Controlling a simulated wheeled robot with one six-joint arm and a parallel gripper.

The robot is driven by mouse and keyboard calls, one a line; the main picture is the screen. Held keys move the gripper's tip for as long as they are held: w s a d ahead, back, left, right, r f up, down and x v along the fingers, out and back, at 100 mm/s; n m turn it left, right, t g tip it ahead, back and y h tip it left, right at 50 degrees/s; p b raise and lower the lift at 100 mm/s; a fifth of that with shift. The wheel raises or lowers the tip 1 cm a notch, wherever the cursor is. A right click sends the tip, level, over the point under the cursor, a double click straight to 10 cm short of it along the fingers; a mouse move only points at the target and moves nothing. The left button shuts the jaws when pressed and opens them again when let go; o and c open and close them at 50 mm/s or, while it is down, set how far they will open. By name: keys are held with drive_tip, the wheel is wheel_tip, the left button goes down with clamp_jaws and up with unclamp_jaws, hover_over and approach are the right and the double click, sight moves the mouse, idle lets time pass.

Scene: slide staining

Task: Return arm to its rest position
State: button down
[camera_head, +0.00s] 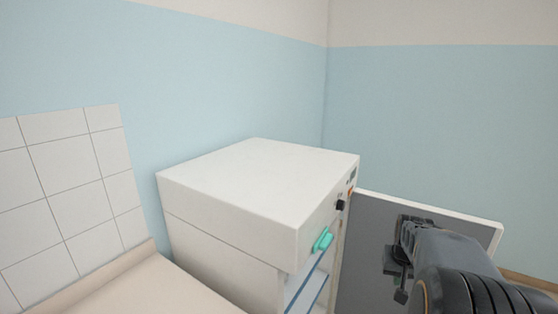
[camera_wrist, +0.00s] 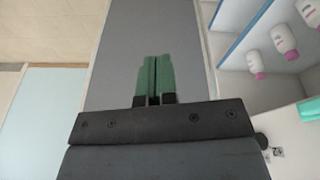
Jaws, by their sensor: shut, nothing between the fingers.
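My gripper (camera_wrist: 154,60) shows in the wrist view with its two green fingers together and nothing between them. In the head view my gripper (camera_head: 397,280) is at the lower right, in front of the grey inner face of an open cabinet door (camera_head: 365,240). My dark arm reaches in from the lower right corner. The white cabinet (camera_head: 250,185) stands left of my gripper. I cannot tell how far the fingers are from the door.
In the wrist view, several white bottles with pink caps (camera_wrist: 285,40) stand on the cabinet's shelves at the right. A beige counter (camera_head: 150,290) and a tiled wall (camera_head: 70,190) lie at the left.

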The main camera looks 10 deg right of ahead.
drive_tip(key=s+a+r+n+t+y, duration=0.1)
drive_tip(key=s+a+n, duration=0.2)
drive_tip(key=a, duration=0.9)
drive_tip(key=s+a+r+n+t, duration=0.1)
drive_tip(key=s+a, duration=0.4)
drive_tip(key=a, duration=0.7)
drive_tip(key=shift+s+a+r+n+y, duration=0.2)
drive_tip(key=shift+a+r+n+y, duration=0.2)
drive_tip(key=shift+r+n, duration=0.5)
drive_tip(key=shift+f, duration=0.15)
